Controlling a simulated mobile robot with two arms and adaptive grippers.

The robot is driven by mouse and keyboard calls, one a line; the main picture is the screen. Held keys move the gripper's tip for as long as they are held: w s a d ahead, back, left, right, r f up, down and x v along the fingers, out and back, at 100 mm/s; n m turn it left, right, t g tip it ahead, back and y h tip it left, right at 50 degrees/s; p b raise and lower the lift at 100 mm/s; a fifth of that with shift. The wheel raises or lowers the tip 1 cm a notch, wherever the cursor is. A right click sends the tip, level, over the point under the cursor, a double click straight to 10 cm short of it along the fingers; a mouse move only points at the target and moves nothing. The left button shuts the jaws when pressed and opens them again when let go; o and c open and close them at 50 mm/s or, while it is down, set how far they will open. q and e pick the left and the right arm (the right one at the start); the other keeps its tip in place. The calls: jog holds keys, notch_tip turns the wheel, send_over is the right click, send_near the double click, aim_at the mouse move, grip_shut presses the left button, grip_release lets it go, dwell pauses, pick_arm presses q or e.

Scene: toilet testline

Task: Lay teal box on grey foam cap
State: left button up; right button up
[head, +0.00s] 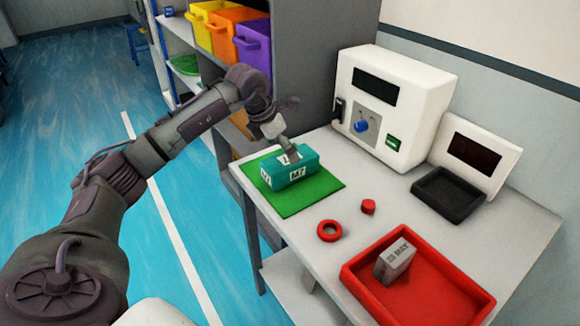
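The teal box (291,172), with white labels on its faces, lies on a green mat (318,190) on the table. My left gripper (290,157) comes down from above onto the box. Its fingertips overlap the top of the box, and I cannot tell whether they are closed on it. A grey block with dark lettering (394,262) stands tilted in the red tray (447,283). It is the only loose grey piece on the table, but I cannot tell whether it is the foam cap. My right gripper is not in view.
A red ring (329,231) and a small red cylinder (368,206) lie between mat and tray. A white device (388,105), a black tray (449,194) and a white display unit (474,155) stand at the back. Shelves with coloured bins (215,28) are behind the arm.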

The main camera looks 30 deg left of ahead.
aim_at(287, 159)
pick_arm(q)
jog(key=x, duration=0.7)
jog(key=shift+a+f+p, duration=0.1)
jog(key=shift+f+p, duration=0.1)
jog(key=shift+p, duration=0.1)
jog(key=shift+s+r, duration=0.1)
jog(key=c, duration=1.4)
jog(key=shift+r, duration=0.15)
jog(key=shift+c, duration=0.8)
